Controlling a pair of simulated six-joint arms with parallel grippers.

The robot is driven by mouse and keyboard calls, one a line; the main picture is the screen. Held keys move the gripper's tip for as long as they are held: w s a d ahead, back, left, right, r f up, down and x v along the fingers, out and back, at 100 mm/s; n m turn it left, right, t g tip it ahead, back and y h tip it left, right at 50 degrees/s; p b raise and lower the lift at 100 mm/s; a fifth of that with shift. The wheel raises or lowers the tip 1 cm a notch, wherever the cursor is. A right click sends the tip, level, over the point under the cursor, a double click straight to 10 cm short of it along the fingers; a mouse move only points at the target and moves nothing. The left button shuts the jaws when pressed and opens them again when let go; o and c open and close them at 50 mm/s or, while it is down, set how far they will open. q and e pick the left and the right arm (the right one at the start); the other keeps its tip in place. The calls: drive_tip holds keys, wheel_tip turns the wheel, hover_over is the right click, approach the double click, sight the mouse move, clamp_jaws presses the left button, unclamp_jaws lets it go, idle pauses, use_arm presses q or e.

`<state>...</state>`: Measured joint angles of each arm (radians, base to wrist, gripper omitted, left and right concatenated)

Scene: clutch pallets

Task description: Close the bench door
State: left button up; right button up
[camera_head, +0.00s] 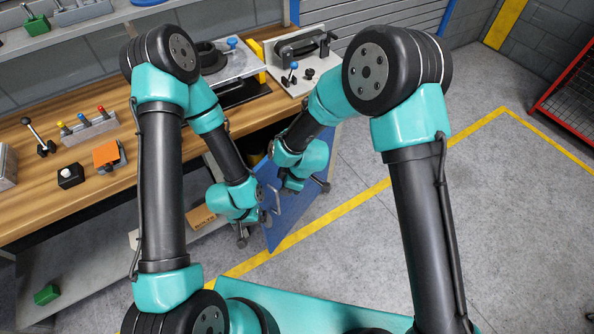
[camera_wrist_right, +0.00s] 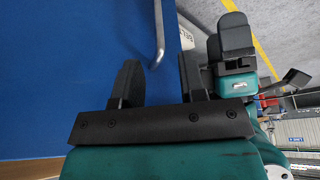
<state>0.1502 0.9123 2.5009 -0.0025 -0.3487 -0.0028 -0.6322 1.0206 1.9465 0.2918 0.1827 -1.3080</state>
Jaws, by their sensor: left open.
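The blue bench door (camera_head: 292,212) stands swung out from the front of the bench, over the floor. Its grey bar handle (camera_head: 275,201) faces my left arm in the head view. In the right wrist view the door (camera_wrist_right: 60,80) fills the left side, and the handle (camera_wrist_right: 159,35) shows just beyond the fingers. My right gripper (camera_wrist_right: 157,82) is open, with nothing seen between its fingers; whether it touches the door is unclear. My left gripper (camera_head: 254,229) is open, low beside the door and the handle; it also shows at the upper right of the right wrist view (camera_wrist_right: 237,55).
The wooden bench top (camera_head: 90,190) holds levers, an orange block (camera_head: 106,154) and fixtures. A lower shelf (camera_head: 120,262) carries a cardboard box (camera_head: 200,217) and a green part (camera_head: 47,294). Floor right of the yellow line (camera_head: 350,209) is clear; a red rack (camera_head: 568,95) stands far right.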

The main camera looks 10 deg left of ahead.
drive_tip(key=v, duration=0.9)
